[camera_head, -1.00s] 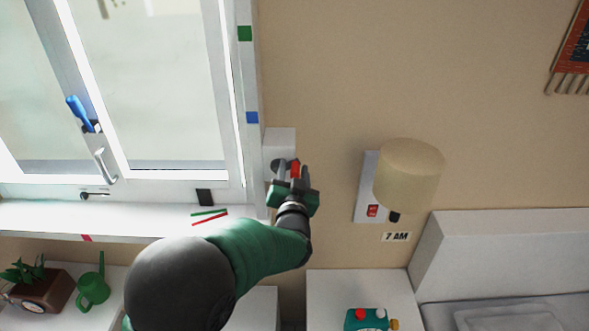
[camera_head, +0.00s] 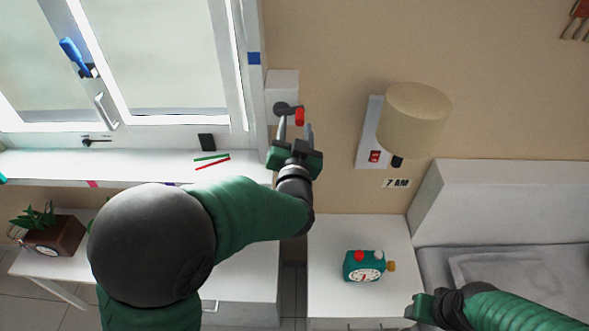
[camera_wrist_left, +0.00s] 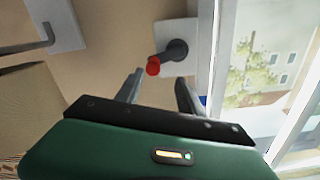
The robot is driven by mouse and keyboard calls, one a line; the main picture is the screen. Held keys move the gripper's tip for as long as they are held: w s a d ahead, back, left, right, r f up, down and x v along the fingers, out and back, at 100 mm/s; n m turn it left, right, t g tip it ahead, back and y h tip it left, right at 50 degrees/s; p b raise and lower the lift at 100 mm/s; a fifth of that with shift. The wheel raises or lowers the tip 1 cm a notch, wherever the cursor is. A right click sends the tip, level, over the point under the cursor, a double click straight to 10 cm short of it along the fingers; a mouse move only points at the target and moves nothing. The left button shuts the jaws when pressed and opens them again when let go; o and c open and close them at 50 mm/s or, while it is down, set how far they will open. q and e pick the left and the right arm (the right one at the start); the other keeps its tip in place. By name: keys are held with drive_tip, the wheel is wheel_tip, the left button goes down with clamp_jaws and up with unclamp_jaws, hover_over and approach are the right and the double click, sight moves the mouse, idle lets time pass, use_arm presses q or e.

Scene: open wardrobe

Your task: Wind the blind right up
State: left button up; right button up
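The blind's crank is a dark arm with a red knob (camera_head: 299,116) on a white wall box (camera_head: 281,91), right of the window frame. It also shows in the left wrist view as a red knob (camera_wrist_left: 153,66) on a dark crank (camera_wrist_left: 175,50). My left gripper (camera_head: 295,131) is just below the knob, its fingers apart and empty. In the left wrist view the fingertips (camera_wrist_left: 158,80) lie either side of and short of the knob, apart from it. My right gripper (camera_head: 420,306) is low at the right; its fingers are not clear. The blind itself is not distinguishable.
A lamp (camera_head: 413,120) with a red switch is on the wall to the right. A teal alarm clock (camera_head: 364,265) stands on the white bedside table (camera_head: 330,235). The window sill (camera_head: 130,168) holds red and green sticks. A bed (camera_head: 500,200) is at right.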

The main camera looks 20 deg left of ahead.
use_arm(q)
drive_tip(key=b+v, duration=0.7)
drive_tip(key=v, duration=0.6)
drive_tip(key=shift+s, duration=0.25)
idle(0.9)
idle(0.3)
drive_tip(key=shift+f, duration=0.1)
